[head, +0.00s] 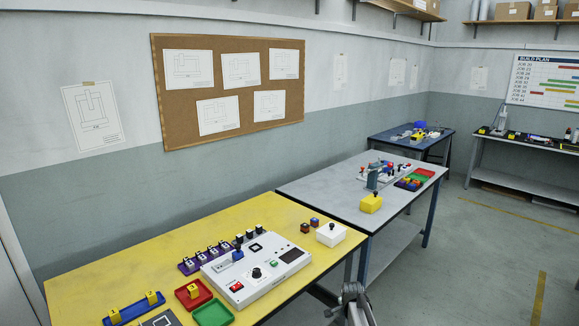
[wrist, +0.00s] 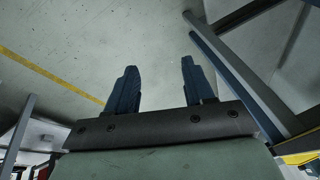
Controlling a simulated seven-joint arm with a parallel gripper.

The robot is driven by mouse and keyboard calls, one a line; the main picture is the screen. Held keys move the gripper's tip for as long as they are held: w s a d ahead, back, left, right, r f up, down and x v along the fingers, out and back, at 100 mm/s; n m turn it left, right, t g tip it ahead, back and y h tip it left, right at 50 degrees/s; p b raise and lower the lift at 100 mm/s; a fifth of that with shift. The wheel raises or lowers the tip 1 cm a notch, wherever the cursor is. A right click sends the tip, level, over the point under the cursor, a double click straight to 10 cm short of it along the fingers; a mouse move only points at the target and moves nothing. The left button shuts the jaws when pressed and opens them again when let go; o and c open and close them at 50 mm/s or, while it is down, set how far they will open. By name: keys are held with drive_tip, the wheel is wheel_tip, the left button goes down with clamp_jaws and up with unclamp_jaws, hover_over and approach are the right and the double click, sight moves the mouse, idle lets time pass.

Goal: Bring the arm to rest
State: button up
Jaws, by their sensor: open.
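My gripper shows in the wrist view (wrist: 157,88), with its two dark fingers apart and nothing between them. Behind the fingers that view shows the bare floor and table legs. In the head view a grey part of my arm (head: 352,306) shows at the bottom edge, in front of the yellow table's right end. The fingers cannot be made out in the head view.
The yellow table (head: 110,272) holds a white control box (head: 262,272), a red tray (head: 193,301), a green tray (head: 212,315) and small blocks. A grey table (head: 318,188) beyond holds a yellow box (head: 371,203). Open floor (head: 480,250) lies to the right.

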drive_tip(key=s+a+f+n+g, duration=0.1)
drive_tip(key=s+f+n+g, duration=0.1)
drive_tip(key=s+f, duration=0.5)
drive_tip(key=s+a+f+n+g, duration=0.1)
drive_tip(key=s+f+n, duration=0.15)
drive_tip(key=s, duration=0.85)
drive_tip(key=s+a+f+n+g, duration=0.1)
drive_tip(key=s+f+g, duration=0.1)
drive_tip(key=s+f, duration=0.55)
drive_tip(key=s+a+n+g, duration=0.1)
drive_tip(key=s+n, duration=0.1)
drive_tip(key=s, duration=0.8)
drive_tip(key=s+f+n+g, duration=0.1)
drive_tip(key=s+n+g, duration=0.1)
drive_tip(key=s, duration=0.8)
drive_tip(key=s+a+f+n+g+y, duration=0.1)
drive_tip(key=s+n+g, duration=0.1)
drive_tip(key=s, duration=0.9)
drive_tip(key=shift+a+n, duration=0.3)
drive_tip(key=shift+n, duration=0.15)
